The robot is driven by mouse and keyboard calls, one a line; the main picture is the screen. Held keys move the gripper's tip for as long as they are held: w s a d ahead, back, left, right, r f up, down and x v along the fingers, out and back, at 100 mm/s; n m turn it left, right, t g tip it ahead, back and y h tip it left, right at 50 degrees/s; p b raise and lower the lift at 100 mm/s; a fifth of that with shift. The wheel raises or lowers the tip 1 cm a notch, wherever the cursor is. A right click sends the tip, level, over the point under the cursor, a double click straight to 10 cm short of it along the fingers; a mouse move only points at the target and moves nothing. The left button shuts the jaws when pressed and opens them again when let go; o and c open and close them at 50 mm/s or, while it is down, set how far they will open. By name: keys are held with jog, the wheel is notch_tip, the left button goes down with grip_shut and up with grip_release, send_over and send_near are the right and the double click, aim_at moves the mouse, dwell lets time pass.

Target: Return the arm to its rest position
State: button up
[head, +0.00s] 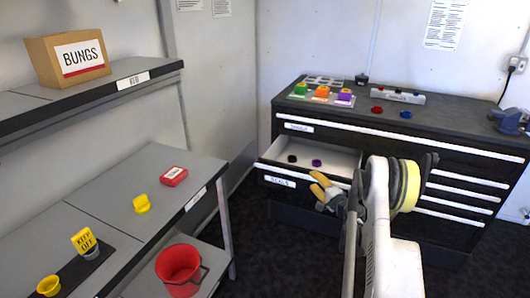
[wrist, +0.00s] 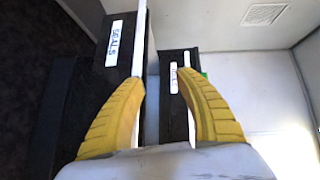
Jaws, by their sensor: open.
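My gripper (head: 322,188) shows yellow fingers at the front right of the open drawer (head: 330,157) in the head view. The drawer front with a "SEALS" label (wrist: 117,43) lies beyond the fingers there. Whether a finger touches the drawer cannot be told. My white arm covers part of the drawer's right side. A black ring (head: 292,158) and a purple ring (head: 316,162) lie in the drawer.
The dark cabinet (head: 450,132) carries a tray of green, orange and purple parts (head: 321,93), red and blue knobs, and a vise (head: 508,121). A red bucket (head: 180,269) sits lower.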

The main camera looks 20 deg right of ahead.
jog(key=w+a+r+n+g+y, duration=0.2)
jog(key=a+r+n, duration=0.2)
jog(key=a+r, duration=0.7)
jog(key=s+a+r+n+g+y, duration=0.1)
jog(key=s+a+r+n+g, duration=0.15)
jog(key=a+r, duration=0.35)
jog(key=s+a+r+n+g+y, duration=0.1)
jog(key=s+a+r+n, duration=0.25)
jog(key=a, duration=0.55)
jog(key=s+a+r+n+g+h, duration=0.1)
jog(key=s+a+r+n+g, duration=0.15)
jog(key=s+a, duration=0.65)
jog(key=s+a+r+n+g+h, duration=0.1)
jog(key=s+a+n, duration=0.2)
jog(key=s, duration=1.1)
jog(key=s+f+n+g+h, duration=0.1)
jog(key=s+f, duration=0.2)
jog(key=s, duration=0.6)
jog(key=shift+s+n, duration=0.35)
jog(key=shift+s, duration=0.05)
jog(key=shift+d, duration=0.1)
